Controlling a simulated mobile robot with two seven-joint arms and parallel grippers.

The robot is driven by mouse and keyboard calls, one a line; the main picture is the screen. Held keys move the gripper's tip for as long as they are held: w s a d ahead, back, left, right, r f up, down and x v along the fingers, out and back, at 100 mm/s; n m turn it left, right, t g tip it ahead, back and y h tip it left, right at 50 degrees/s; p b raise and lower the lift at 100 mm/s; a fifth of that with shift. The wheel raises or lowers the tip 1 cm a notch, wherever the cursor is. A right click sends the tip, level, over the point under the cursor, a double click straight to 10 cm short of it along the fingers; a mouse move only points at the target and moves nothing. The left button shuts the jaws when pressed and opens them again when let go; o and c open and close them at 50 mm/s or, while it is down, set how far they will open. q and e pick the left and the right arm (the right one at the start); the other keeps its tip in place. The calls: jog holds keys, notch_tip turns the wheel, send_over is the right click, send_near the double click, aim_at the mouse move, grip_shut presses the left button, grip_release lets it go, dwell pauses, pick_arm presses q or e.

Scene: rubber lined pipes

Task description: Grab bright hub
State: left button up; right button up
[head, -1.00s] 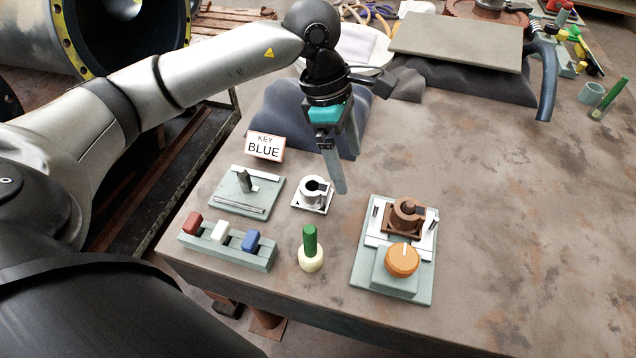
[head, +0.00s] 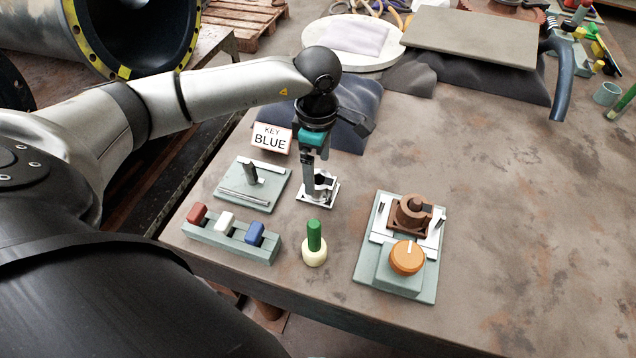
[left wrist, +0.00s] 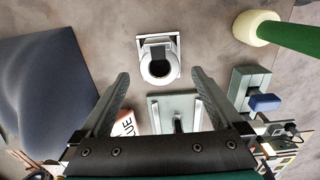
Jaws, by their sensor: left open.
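The bright hub (left wrist: 159,68) is a shiny silver ring with a dark bore on a white square base. It stands on the table, and in the head view the hub (head: 322,188) is partly hidden behind my left gripper. My left gripper (head: 312,190) points down right at the hub in the head view. In the left wrist view its two fingers (left wrist: 160,82) are spread wide and empty, with the hub ahead, between and slightly beyond the tips. A similar brown hub (head: 411,212) sits on a green fixture to the right. My right gripper is not in view.
A green fixture with an upright post (head: 250,174) and a block of coloured keys (head: 230,237) stand left of the hub. A green-handled peg (head: 314,243) and an orange knob (head: 407,257) are nearer the front. Open table lies right.

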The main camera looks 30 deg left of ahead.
aim_at(318, 179)
pick_arm(q)
notch_tip(318, 179, down, 5)
jog(key=shift+r, duration=0.1)
grip_shut()
dwell(0.9)
jog(key=shift+w+r, duration=0.1)
